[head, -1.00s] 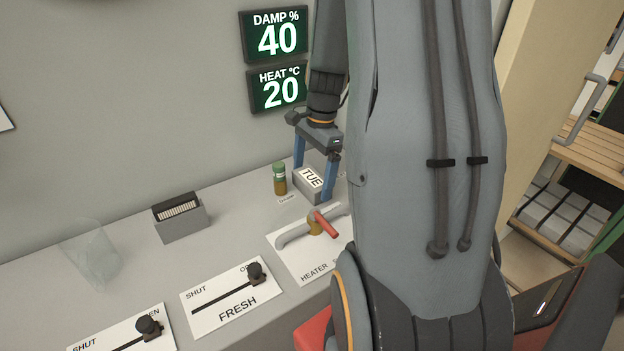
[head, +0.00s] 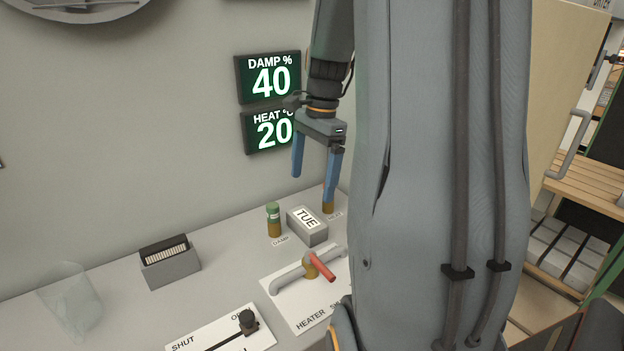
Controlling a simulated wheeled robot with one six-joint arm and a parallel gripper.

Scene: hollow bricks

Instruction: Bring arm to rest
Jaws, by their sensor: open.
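My gripper (head: 314,190) hangs open and empty above the grey counter, its two blue fingers pointing down. Below it sits the grey block marked TUE (head: 307,226), apart from the fingers. The right fingertip shows near a small brown item by a label that reads HEAT; I cannot tell whether they touch. My arm fills the right middle of the view and hides what lies behind it.
A green-capped vial (head: 273,219) stands left of the block. In front are the heater valve with a red handle (head: 320,266) and a slider plate (head: 222,334). A card box (head: 169,262) and a clear beaker (head: 71,301) stand left. Wall displays (head: 268,77) read 40 and 20. A wooden rack (head: 590,176) is right.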

